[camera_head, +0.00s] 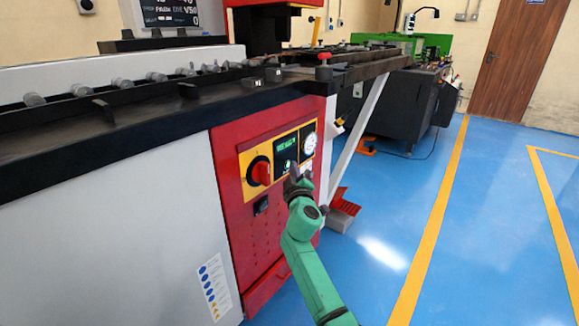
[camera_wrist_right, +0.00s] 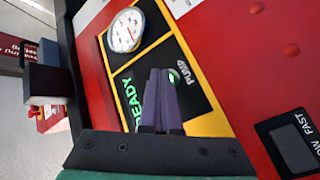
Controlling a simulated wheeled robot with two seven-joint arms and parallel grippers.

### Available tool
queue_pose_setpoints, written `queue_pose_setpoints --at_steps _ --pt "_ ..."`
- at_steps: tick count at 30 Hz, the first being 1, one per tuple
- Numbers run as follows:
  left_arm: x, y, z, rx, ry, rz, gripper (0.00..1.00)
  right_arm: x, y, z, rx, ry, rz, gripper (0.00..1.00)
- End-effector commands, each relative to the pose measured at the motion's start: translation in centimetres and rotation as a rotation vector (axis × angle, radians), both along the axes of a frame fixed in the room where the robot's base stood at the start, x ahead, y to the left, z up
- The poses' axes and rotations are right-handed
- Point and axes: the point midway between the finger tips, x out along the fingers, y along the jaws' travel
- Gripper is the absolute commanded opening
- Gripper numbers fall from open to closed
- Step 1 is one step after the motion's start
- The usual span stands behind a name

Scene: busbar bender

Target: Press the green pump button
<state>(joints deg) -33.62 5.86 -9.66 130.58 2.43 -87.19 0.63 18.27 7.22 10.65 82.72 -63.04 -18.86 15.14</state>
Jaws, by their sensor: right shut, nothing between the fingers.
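The green pump button (camera_wrist_right: 173,77) sits on the black control panel beside the "PUMP" label in the right wrist view. In that view my right gripper (camera_wrist_right: 163,72) has its dark purple fingers together and empty, with the tips overlapping the button's edge. I cannot tell whether they touch it. In the head view my right gripper (camera_head: 295,176) is at the red cabinet's yellow-framed panel (camera_head: 245,160), just below the green display (camera_head: 286,146). The gripper partly hides the button area there. My left gripper is not in view.
A red rotary knob (camera_head: 260,171) sticks out left of the display. A round white gauge (camera_head: 310,143) is to the right; it also shows in the wrist view (camera_wrist_right: 126,30). A red foot pedal (camera_head: 338,200) stands on the floor. Blue floor at the right is clear.

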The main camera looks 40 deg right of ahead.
Motion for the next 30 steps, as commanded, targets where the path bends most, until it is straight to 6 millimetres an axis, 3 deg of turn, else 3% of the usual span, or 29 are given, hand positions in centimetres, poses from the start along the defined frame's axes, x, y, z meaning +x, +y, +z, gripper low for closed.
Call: queue_pose_setpoints --at_steps 9,20,30 --pt "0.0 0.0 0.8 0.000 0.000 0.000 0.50 -1.5 -0.4 0.1 0.000 0.000 0.001 0.00" --pt "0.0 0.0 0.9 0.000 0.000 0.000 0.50 -1.9 -0.5 0.0 0.000 0.002 0.000 0.00" --pt "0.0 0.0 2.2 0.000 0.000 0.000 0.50 -5.1 -1.5 0.1 0.001 0.001 0.000 0.00"
